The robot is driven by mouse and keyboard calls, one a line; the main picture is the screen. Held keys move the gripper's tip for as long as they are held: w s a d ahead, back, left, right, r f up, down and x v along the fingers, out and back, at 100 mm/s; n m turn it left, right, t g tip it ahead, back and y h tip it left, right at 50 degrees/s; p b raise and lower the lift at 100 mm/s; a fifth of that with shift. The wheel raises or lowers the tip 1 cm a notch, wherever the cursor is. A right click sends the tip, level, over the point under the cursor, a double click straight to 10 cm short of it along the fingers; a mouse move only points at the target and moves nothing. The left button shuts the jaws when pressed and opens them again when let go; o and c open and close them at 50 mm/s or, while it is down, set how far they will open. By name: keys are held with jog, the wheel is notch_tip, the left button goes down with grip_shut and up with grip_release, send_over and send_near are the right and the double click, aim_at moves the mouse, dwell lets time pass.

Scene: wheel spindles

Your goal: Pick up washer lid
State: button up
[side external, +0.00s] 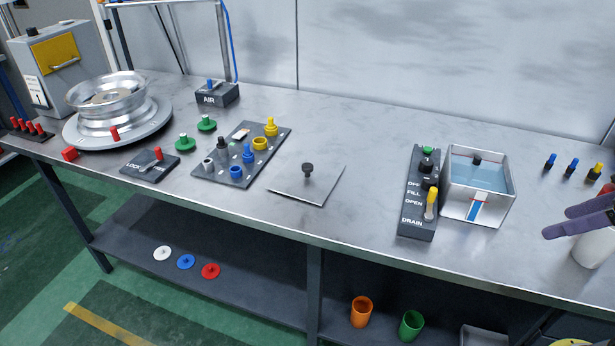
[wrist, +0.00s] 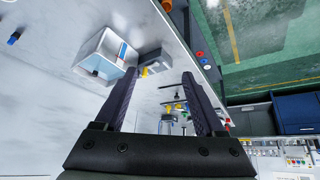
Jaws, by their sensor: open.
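The washer lid (side external: 290,190) looks to be the flat square grey metal plate with a black knob (side external: 307,168) standing up from it. It lies flat on the bench, in the middle of the side view. The open-topped washer box (side external: 497,200) with blue water stands to its right, and also shows in the wrist view (wrist: 89,61). My gripper (side external: 555,221) is at the right edge of the side view, right of the washer box and well apart from the lid. In the wrist view my gripper (wrist: 160,78) has its fingers spread with nothing held between them.
A control block (side external: 416,215) with a yellow lever stands between lid and washer box. A dark tray (side external: 215,172) of coloured parts is left of the lid. A wheel (side external: 105,105) sits at far left. Small coloured pegs (side external: 572,167) stand at right. The bench behind the lid is clear.

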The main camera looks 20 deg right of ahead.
jog(key=w+a+r+n+t, duration=0.2)
jog(key=w+r, duration=0.6)
jog(key=w+a+r+n+y, duration=0.1)
jog(key=w+r, duration=0.1)
jog(key=w, duration=0.5)
jog(key=w+a+r+n+y, duration=0.1)
jog(key=w+a+r, duration=0.1)
jog(key=w, duration=0.5)
jog(key=n+g+y, duration=0.1)
jog(key=n+g, duration=0.1)
jog(key=g, duration=0.1)
send_over(308, 166)
jog(key=s+d, duration=0.3)
notch_tip(308, 166, down, 27)
jog(key=shift+s+a+r, duration=0.1)
jog(key=shift+s+r, duration=0.05)
jog(key=shift+a+x, duration=0.15)
jog(key=shift+x, duration=1.35)
jog(key=shift+a+x, duration=0.15)
jog(key=shift+x, duration=1.3)
jog(key=shift+r, duration=0.15)
jog(key=shift+c, duration=0.2)
